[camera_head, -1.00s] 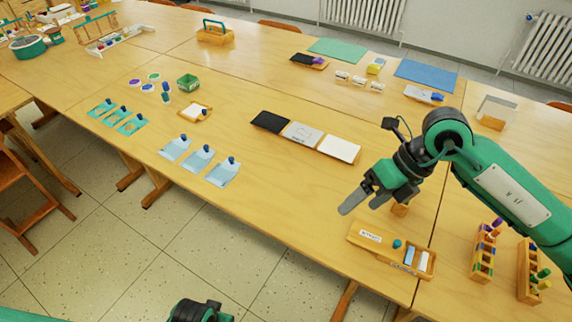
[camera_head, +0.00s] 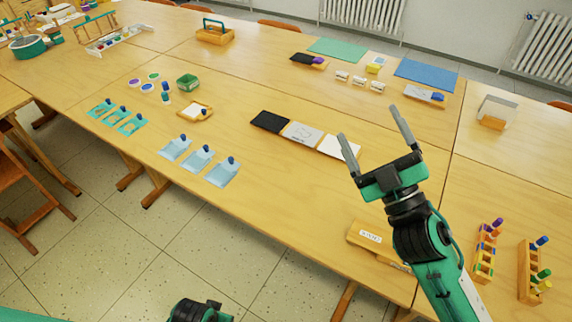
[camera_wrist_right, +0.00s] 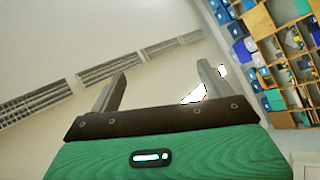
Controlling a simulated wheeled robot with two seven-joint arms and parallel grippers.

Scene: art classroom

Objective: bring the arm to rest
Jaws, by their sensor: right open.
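My right gripper (camera_head: 374,142) is open and empty, raised over the right part of the table with its fingers pointing up and away. In the right wrist view its two fingers (camera_wrist_right: 160,88) stand apart with nothing between them. The right forearm hides part of a wooden box (camera_head: 370,236) with a white label at the table's front edge. At the bottom of the head view a dark part of my left arm (camera_head: 200,311) shows; its fingers are not visible.
Marker racks (camera_head: 483,254) stand right of my arm. A blue mat (camera_head: 426,75) lies at the back.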

